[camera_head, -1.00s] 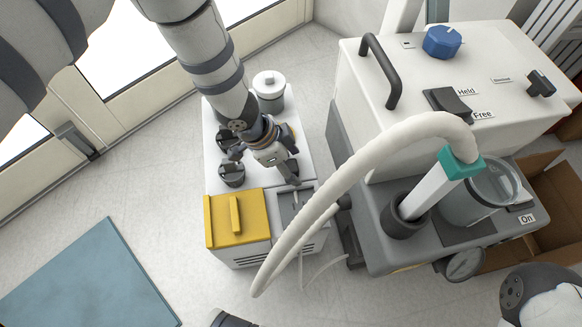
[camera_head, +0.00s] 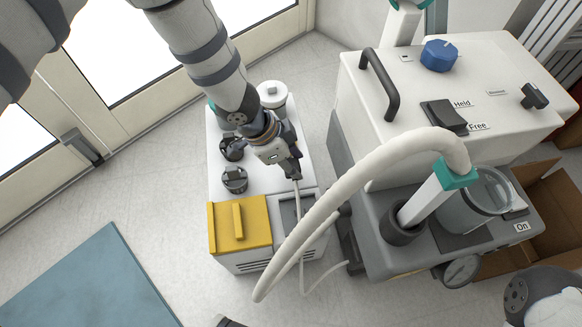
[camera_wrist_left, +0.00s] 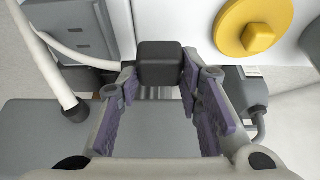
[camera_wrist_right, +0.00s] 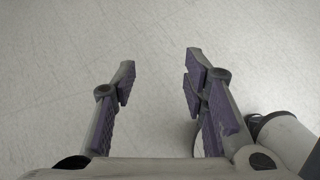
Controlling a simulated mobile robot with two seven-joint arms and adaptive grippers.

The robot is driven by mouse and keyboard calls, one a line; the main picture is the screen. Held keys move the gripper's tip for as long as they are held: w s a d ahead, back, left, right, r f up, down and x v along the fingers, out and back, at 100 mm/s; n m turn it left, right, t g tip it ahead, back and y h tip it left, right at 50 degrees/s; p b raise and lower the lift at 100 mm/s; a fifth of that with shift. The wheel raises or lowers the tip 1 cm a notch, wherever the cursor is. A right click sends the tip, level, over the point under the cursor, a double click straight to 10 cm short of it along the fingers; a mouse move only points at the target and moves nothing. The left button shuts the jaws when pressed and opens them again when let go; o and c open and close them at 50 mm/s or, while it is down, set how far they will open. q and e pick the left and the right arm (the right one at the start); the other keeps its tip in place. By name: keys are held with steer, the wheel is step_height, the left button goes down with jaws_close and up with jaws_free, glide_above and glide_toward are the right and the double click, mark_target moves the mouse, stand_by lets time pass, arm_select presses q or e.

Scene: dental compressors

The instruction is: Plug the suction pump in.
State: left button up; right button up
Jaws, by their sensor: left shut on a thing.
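My left gripper (camera_head: 287,165) is shut on a dark plug (camera_wrist_left: 160,62), held between its purple-padded fingertips in the left wrist view. Metal shows just below the plug's block. In the head view a thin white cord (camera_head: 299,230) runs from the gripper down to the floor and towards the suction pump (camera_head: 385,235), a grey base under a white cabinet. The gripper is above the white unit with the yellow lid (camera_head: 240,224), near its grey recess (camera_head: 290,212). No socket can be clearly made out. My right gripper (camera_wrist_right: 158,85) is open and empty above bare floor.
A thick white hose (camera_head: 340,190) arches in front of the unit, close to the cord. Black knobs (camera_head: 235,180) and a white canister (camera_head: 272,94) stand on the unit. A blue mat (camera_head: 85,280) lies at the left. An open cardboard box (camera_head: 550,210) is at the right.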

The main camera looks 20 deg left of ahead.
mark_target(292, 164)
arm_select(q)
step_height(292, 164, up, 14)
steer(key=p, duration=0.4)
arm_select(e)
steer(key=w+r, duration=0.1)
steer(key=r+t, duration=0.1)
steer(key=r, duration=0.1)
steer(key=shift+w+r, duration=0.1)
steer(key=shift+w, duration=0.3)
steer(key=shift+a, duration=0.1)
